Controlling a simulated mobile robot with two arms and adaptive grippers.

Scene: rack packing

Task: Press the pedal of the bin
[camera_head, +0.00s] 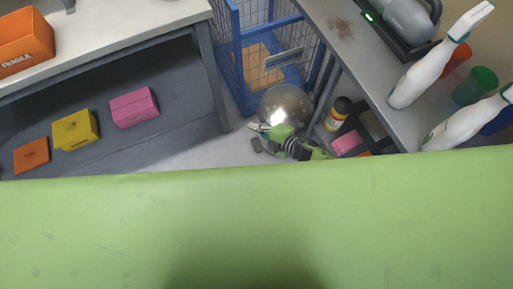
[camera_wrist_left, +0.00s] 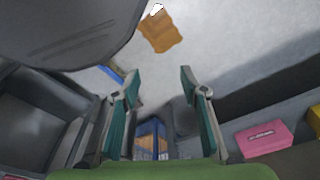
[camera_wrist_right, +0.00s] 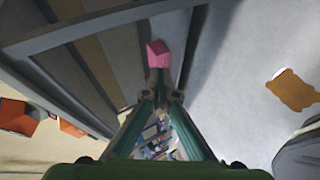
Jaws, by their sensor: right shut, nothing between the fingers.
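The bin (camera_head: 287,101) is a shiny metal, rounded body on the floor between the two tables in the head view. My right gripper (camera_head: 256,128) is at the near side of the bin, partly in front of it, with its fingers pointing left. In the right wrist view its teal fingers (camera_wrist_right: 160,84) meet at the tips with nothing between them. I cannot make out the pedal; the gripper covers the foot of the bin. My left gripper (camera_wrist_left: 157,82) shows only in its own wrist view, with its fingers wide apart and empty.
A blue mesh cage (camera_head: 240,70) stands behind the bin. A grey table with spray bottles (camera_head: 430,74) is on the right. A bottle (camera_head: 337,114) and a pink box (camera_head: 346,142) sit below it. Boxes, one of them yellow (camera_head: 75,131), lie on the left shelf.

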